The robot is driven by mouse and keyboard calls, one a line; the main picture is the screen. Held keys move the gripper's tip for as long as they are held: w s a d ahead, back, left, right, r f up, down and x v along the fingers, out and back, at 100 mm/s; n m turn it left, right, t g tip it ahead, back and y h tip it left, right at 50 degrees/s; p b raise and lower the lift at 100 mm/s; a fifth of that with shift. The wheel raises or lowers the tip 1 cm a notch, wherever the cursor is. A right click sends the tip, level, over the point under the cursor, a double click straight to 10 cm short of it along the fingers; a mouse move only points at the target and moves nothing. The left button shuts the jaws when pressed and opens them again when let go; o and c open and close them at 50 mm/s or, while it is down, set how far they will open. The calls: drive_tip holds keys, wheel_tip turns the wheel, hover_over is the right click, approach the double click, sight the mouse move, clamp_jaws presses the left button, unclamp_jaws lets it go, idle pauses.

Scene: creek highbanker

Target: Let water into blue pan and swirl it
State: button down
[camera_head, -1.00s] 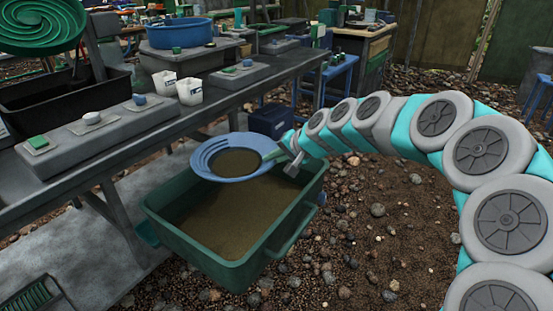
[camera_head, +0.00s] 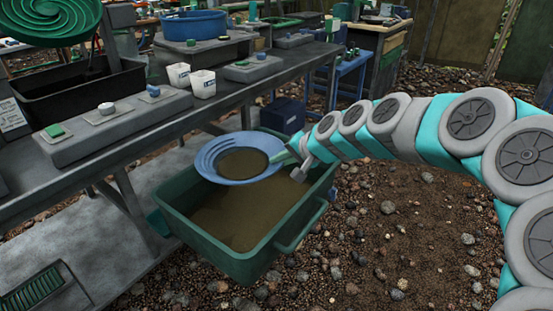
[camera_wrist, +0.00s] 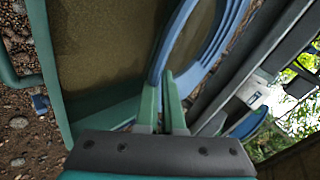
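The blue pan (camera_head: 207,160) is a round ridged dish over the far left part of the green tub (camera_head: 189,229). Brown muddy water or sediment covers its middle; I cannot tell which. The tub holds brown water (camera_head: 240,213). I cannot tell whether the pan's underside touches this water. My gripper (camera_head: 288,158) is at the pan's right edge, its green fingers closed on the rim. In the wrist view my gripper (camera_wrist: 162,85) pinches the pan's blue rim (camera_wrist: 165,48), with the tub's wall (camera_wrist: 48,75) beside it.
A long grey bench (camera_head: 110,160) runs along the left, close behind the tub. It carries two white cups (camera_head: 202,84), a blue basin (camera_head: 195,27) and grey blocks with small items. A dark blue box (camera_head: 283,116) stands behind the tub. Pebbly ground at right is open.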

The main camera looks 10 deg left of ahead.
sight(275, 153)
drive_tip(key=shift+w+a+p, duration=0.15)
drive_tip(key=shift+w+a, duration=0.1)
drive_tip(key=shift+w, duration=0.7)
drive_tip(key=shift+w+a+p, duration=0.15)
drive_tip(key=shift+w+a, duration=0.1)
drive_tip(key=shift+w, duration=0.65)
drive_tip(key=shift+s+a, duration=0.2)
drive_tip(key=shift+s, duration=0.3)
drive_tip(key=shift+s+a, duration=0.15)
drive_tip(key=shift+s, duration=0.35)
drive_tip(key=shift+s+d, duration=0.75)
drive_tip(key=shift+s, duration=0.1)
drive_tip(key=shift+w+d+b, duration=0.15)
drive_tip(key=shift+w, duration=0.35)
drive_tip(key=shift+w+d+b, duration=0.15)
drive_tip(key=shift+w, duration=0.35)
